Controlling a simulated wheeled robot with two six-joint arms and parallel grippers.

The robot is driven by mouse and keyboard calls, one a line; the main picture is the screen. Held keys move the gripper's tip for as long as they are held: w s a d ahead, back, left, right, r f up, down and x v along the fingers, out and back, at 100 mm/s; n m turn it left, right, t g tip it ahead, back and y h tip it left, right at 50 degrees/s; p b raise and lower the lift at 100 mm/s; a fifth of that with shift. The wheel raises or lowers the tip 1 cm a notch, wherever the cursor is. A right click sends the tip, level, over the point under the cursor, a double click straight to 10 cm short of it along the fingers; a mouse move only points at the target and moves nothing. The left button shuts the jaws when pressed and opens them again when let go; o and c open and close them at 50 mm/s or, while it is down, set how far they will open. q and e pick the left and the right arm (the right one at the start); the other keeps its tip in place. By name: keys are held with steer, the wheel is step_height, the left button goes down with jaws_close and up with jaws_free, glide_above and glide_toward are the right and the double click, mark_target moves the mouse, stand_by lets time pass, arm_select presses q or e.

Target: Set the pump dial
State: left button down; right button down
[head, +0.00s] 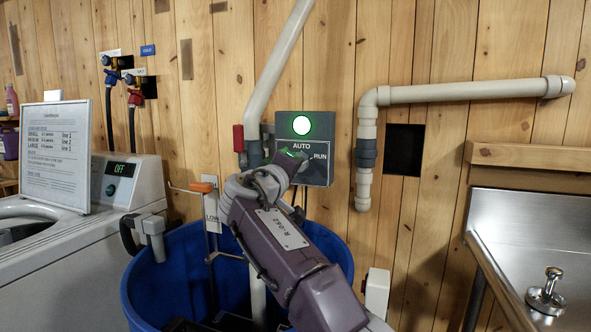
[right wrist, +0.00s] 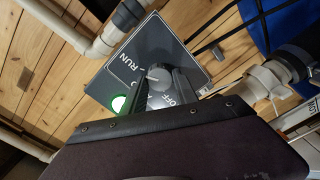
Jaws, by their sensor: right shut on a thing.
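The pump control box (head: 320,173) is a dark grey panel on the plank wall with a lit green lamp (head: 301,125). AUTO and RUN show on its face in the head view. My right gripper (head: 293,159) is at the lower left of the face and covers the dial there. In the right wrist view the grey round dial (right wrist: 157,74) sits between the fingertips of my right gripper (right wrist: 161,71), which is shut on it. RUN and OFF labels show around it; the pointer's exact setting is hard to tell. My left gripper is not in view.
A blue tub (head: 180,277) stands below the box, with a float rod (head: 206,215) topped in orange beside my right arm. Pale pipes (head: 280,68) run close to the box. A washer (head: 120,190) is left, a steel sink (head: 530,240) right.

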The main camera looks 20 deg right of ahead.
steer(key=shift+f, duration=0.1)
stand_by(0.4)
steer(key=c, duration=0.9)
jaws_free()
steer(key=shift+c, duration=0.2)
steer(key=shift+s+a, duration=0.1)
steer(key=b+v, duration=0.1)
steer(key=v, duration=0.7)
steer(key=shift+s+a+b, duration=0.25)
steer(key=shift+s+b, duration=0.05)
